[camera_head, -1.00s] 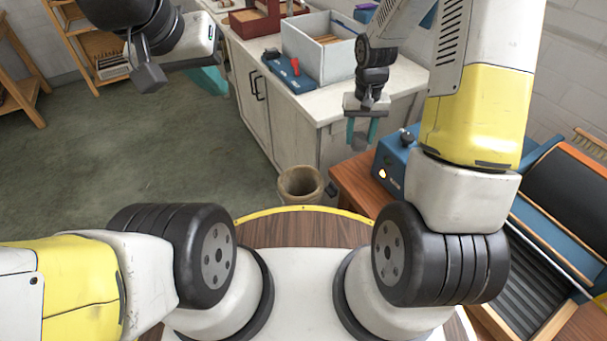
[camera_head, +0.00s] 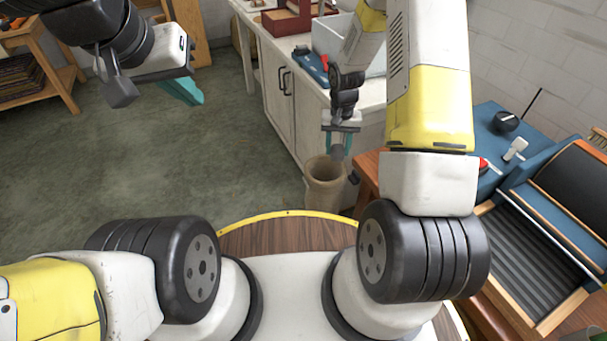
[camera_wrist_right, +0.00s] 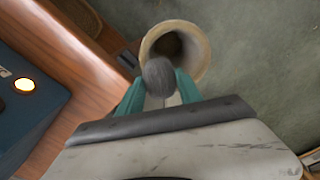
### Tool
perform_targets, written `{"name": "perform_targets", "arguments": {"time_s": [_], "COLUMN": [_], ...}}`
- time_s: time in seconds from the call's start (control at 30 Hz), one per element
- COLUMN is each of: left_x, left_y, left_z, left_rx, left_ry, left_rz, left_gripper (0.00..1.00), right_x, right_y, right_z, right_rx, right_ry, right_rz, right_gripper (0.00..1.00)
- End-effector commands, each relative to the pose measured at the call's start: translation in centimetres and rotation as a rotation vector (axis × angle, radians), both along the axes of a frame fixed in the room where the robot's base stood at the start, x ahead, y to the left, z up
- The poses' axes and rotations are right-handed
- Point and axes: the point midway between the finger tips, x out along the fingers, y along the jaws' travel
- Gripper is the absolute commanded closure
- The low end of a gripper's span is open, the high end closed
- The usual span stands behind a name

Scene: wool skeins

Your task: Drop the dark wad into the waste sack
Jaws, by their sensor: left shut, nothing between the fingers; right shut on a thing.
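The dark grey wad (camera_wrist_right: 158,77) is between the teal fingers of my right gripper (camera_wrist_right: 160,90), which is shut on it. In the right wrist view it overlaps the near rim of the open waste sack (camera_wrist_right: 199,50). In the head view my right gripper (camera_head: 338,146) holds the wad (camera_head: 337,154) over the back of the tan, upright sack (camera_head: 324,190). The exact height above the sack is hard to tell. My left gripper (camera_head: 188,92) is shut and empty, far to the left over the floor.
A white cabinet (camera_head: 300,105) with a worktop stands behind the sack. A wooden bench (camera_head: 368,172) with a blue machine (camera_head: 500,135) and a ridged dark carding bed (camera_head: 535,245) is at the right. Green floor (camera_head: 225,150) is open to the left.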

Motion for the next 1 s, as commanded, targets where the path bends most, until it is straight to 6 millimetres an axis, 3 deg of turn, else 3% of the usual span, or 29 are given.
{"name": "perform_targets", "arguments": {"time_s": [0.6,1.0], "left_x": [0.0,0.0], "left_y": [0.0,0.0], "left_z": [0.0,0.0], "left_rx": [0.0,0.0], "left_ry": [0.001,0.0], "left_rz": [0.0,0.0], "left_gripper": [1.0,1.0], "right_x": [0.4,0.4], "right_y": [-0.1,-0.1], "right_z": [-6.0,-6.8], "right_rx": [0.0,0.0], "right_ry": [0.001,-0.001], "right_rz": [-0.016,-0.015], "right_gripper": [0.95,0.95]}}
